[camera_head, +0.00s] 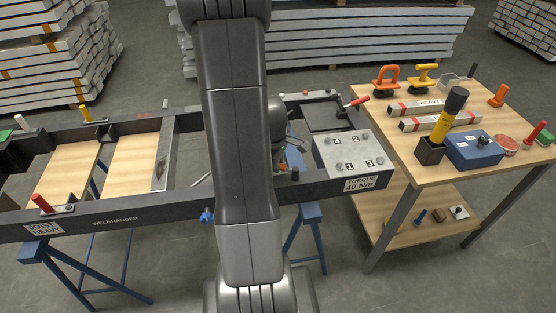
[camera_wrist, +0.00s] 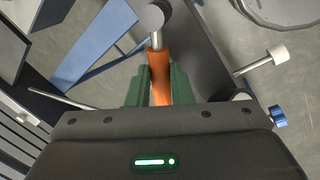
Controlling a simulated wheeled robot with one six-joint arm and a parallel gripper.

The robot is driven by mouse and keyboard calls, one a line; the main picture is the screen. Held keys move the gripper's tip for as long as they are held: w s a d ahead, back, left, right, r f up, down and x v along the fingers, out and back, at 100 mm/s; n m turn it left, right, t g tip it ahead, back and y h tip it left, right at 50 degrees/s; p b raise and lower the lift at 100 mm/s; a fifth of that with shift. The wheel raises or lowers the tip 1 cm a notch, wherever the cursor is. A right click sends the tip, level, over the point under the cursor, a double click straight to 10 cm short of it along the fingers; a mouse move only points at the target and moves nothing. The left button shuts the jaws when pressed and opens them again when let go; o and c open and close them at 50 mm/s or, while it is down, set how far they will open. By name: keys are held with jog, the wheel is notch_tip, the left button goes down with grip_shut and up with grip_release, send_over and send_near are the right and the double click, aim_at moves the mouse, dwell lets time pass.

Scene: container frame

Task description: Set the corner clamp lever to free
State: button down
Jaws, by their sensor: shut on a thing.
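An orange-handled lever (camera_wrist: 160,62) shows in the wrist view, with a metal shaft running up to a round grey pivot (camera_wrist: 152,17). My gripper (camera_wrist: 160,84) has its two green fingers closed on either side of the orange handle. I take this as the clamp lever, but no label on it is visible. In the head view my arm hides most of this spot. The dark frame (camera_head: 110,221) has a plate marked 1 to 4 (camera_head: 347,153) at its right end.
Red-handled levers sit at the frame's back right (camera_head: 357,101) and front left (camera_head: 41,203). A blue knob (camera_wrist: 278,117) and a white-capped rod (camera_wrist: 279,54) are near my gripper. A wooden table (camera_head: 440,172) with tools and a blue box (camera_head: 474,150) stands right.

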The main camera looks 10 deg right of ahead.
dwell(0.3)
jog(key=c, duration=1.3)
grip_release()
notch_tip(320, 180, up, 14)
jog(key=s+a, duration=0.1)
jog(key=s, duration=0.1)
jog(key=shift+s+a+f+p, duration=0.15)
jog(key=shift+a+f+p, duration=0.05)
jog(key=shift+p, duration=0.25)
jog(key=shift+f, duration=0.1)
jog(key=f, duration=0.4)
jog(key=w+d+f, duration=0.1)
jog(key=f, duration=0.4)
jog(key=w+f+b, duration=0.1)
jog(key=f, duration=0.3)
jog(key=shift+w+d+f, duration=0.15)
jog(key=shift+d+f, duration=0.05)
